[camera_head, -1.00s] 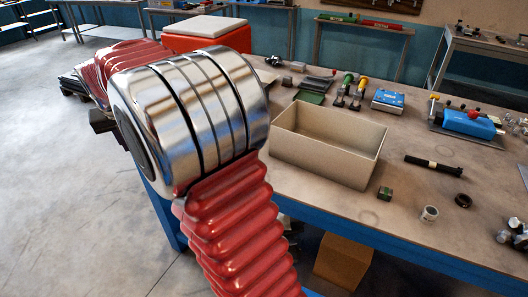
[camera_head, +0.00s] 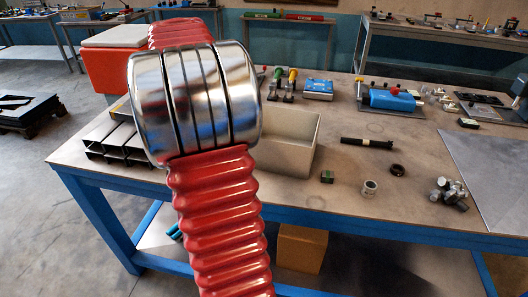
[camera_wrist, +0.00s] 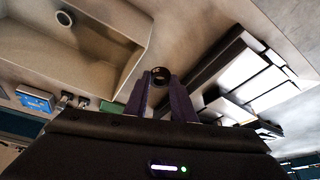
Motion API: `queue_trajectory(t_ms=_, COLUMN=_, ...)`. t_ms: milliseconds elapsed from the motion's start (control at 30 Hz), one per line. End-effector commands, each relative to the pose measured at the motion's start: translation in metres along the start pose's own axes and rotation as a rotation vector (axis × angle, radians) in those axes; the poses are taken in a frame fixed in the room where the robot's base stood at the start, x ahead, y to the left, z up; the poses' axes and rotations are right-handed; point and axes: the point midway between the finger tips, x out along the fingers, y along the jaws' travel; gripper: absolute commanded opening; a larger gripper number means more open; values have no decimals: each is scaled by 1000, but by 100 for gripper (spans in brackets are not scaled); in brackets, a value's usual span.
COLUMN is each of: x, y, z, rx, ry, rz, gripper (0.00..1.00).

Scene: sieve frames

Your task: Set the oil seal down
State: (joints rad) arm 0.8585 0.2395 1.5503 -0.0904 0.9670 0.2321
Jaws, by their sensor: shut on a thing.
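The oil seal (camera_wrist: 160,76) is a small dark ring. In the wrist view it sits between the fingertips of my gripper (camera_wrist: 161,82), which is shut on it. It is held above the bench, between the open beige box (camera_wrist: 147,68) and the stacked metal channels (camera_wrist: 255,76). In the head view my arm hides the gripper and the held seal; the box (camera_head: 290,145) shows partly behind my arm. Another ring (camera_wrist: 65,18) lies inside the box. A separate dark ring (camera_head: 397,169) lies on the bench to the right.
The bench (camera_head: 345,205) has a blue front edge. Metal channels (camera_head: 108,145) lie at its left. A green block (camera_head: 327,176), a silver ring (camera_head: 369,187), a black rod (camera_head: 367,142) and bolts (camera_head: 448,193) lie right of the box. A grey plate (camera_head: 495,165) is farther right.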

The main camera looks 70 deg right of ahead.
Motion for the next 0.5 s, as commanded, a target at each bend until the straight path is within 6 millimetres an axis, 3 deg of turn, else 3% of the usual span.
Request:
queue_trajectory(t_ms=33, x=2, y=23, z=-4, rx=39, ry=-1, rz=17, gripper=2)
queue_trajectory(t_ms=200, x=22, y=81, z=-6, rx=208, ry=-5, rz=88, gripper=2)
queue_trajectory(t_ms=500, x=55, y=127, z=-7, rx=469, ry=-2, rz=196, gripper=2)
